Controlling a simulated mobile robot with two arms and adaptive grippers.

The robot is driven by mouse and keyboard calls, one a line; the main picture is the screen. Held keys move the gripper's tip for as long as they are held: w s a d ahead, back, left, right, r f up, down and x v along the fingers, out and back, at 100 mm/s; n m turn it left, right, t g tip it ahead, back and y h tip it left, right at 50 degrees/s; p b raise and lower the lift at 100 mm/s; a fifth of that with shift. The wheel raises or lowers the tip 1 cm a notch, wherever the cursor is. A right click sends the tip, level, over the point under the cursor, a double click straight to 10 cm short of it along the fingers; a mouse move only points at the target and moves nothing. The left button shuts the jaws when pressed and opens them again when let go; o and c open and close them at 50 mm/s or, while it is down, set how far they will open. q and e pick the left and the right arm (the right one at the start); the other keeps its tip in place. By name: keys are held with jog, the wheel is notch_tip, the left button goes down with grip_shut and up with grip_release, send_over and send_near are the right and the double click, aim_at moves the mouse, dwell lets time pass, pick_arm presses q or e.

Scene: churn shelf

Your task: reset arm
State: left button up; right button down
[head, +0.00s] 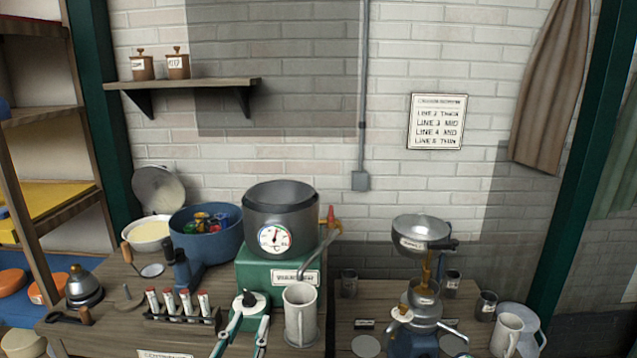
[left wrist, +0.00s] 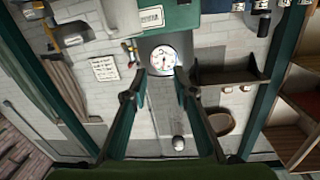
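My left gripper (head: 247,318) shows at the bottom of the head view. Its green fingers are apart, in front of the green stand (head: 290,270) that carries a grey pot (head: 281,210) with a round dial (head: 274,238). A dark round knob (head: 248,299) appears between or just beyond the fingers; I cannot tell whether they touch it. In the left wrist view the left gripper (left wrist: 160,82) is open, with nothing held between its fingers. The scene there looks upside down, and the dial (left wrist: 163,61) lies beyond the fingertips. My right gripper is in neither view.
A metal separator (head: 422,290) and another mug (head: 506,335) stand on the right.

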pick_arm(q)
jog(key=s+a+f+n+g+y, duration=0.1)
jog(key=s+a+f+g, duration=0.15)
jog(key=f, duration=0.35)
jog(key=s+a+f+g+y, duration=0.1)
jog(key=s+a+f+g, duration=0.15)
jog(key=f, duration=0.35)
jog(key=s+a+f+g, duration=0.2)
jog(key=s+f+g, duration=0.3)
jog(key=s+f, duration=0.45)
jog(key=s+a+f+g, duration=0.1)
jog(key=s+f+g, duration=0.4)
jog(key=s, duration=0.8)
notch_tip(320, 180, down, 27)
jog(key=s+m, duration=0.1)
jog(key=s, duration=0.1)
jog(key=s+a+f+g, duration=0.1)
jog(key=s+a+f, duration=0.2)
jog(key=s+f, duration=1.2)
jog(key=shift+s+f+g, duration=0.25)
jog(key=shift+s+g, duration=0.15)
jog(key=shift+s, duration=0.7)
